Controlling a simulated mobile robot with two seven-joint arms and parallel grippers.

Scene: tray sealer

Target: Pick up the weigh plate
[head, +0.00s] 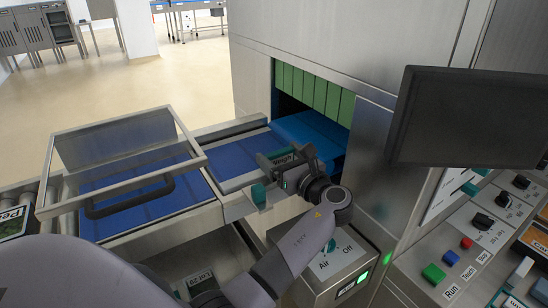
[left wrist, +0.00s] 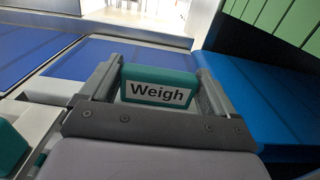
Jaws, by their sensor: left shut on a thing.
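The weigh plate (left wrist: 158,92) shows in the left wrist view as a teal block with a white label reading "Weigh". It sits between the two grey fingers of my left gripper (left wrist: 158,85), which is shut on it. In the head view the gripper (head: 281,162) is at the conveyor's near edge, just before the machine opening. There the Weigh label (head: 283,158) shows partly between the fingers. I cannot tell whether the block is clear of the surface beneath it. My right gripper is not in view.
A blue belt (head: 312,136) runs into the machine opening under green strip curtains (head: 315,90). A framed clear guard (head: 120,155) stands over the belt at left. An Air switch box (head: 330,265) is below my wrist. A dark monitor (head: 470,115) and control panel (head: 470,240) are at right.

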